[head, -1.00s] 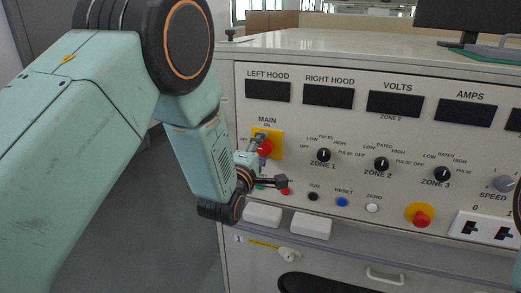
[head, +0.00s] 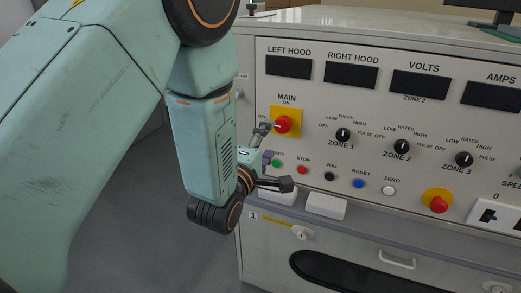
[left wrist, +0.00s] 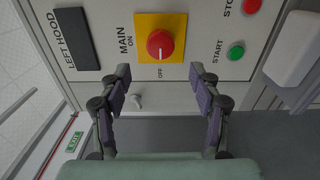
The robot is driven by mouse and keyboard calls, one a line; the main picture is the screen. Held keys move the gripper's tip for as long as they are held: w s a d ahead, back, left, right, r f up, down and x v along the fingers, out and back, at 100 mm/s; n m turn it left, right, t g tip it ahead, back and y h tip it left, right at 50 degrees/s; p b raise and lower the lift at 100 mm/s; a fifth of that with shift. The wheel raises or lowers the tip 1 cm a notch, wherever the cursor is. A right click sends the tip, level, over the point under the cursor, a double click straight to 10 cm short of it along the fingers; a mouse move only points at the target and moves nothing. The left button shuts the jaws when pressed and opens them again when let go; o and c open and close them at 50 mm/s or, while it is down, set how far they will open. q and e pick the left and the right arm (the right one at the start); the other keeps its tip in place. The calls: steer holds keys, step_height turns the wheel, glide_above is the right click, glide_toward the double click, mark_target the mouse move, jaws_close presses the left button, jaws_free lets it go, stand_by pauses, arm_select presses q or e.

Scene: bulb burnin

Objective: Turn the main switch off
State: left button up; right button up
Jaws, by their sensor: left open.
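The main switch is a red round knob (head: 283,124) on a yellow plate under the word MAIN, at the left of the panel. It also shows at the top middle of the left wrist view (left wrist: 160,45). ON is printed above it on the panel; OFF is at its left side. My left gripper (head: 275,157) is open and empty, in front of the panel just below and left of the knob. In the left wrist view its two fingertips (left wrist: 160,74) are spread below the knob, apart from it. My right gripper is out of view.
A green START button (left wrist: 236,52) and a red STOP button (head: 302,170) sit below the switch. Zone knobs (head: 343,135) and a red emergency button (head: 438,203) lie to the right. White blocks (head: 326,206) stand on the ledge. Open floor lies left of the cabinet.

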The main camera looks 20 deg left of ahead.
arm_select(q)
steer(key=shift+s, duration=1.85)
steer(key=shift+a, duration=0.1)
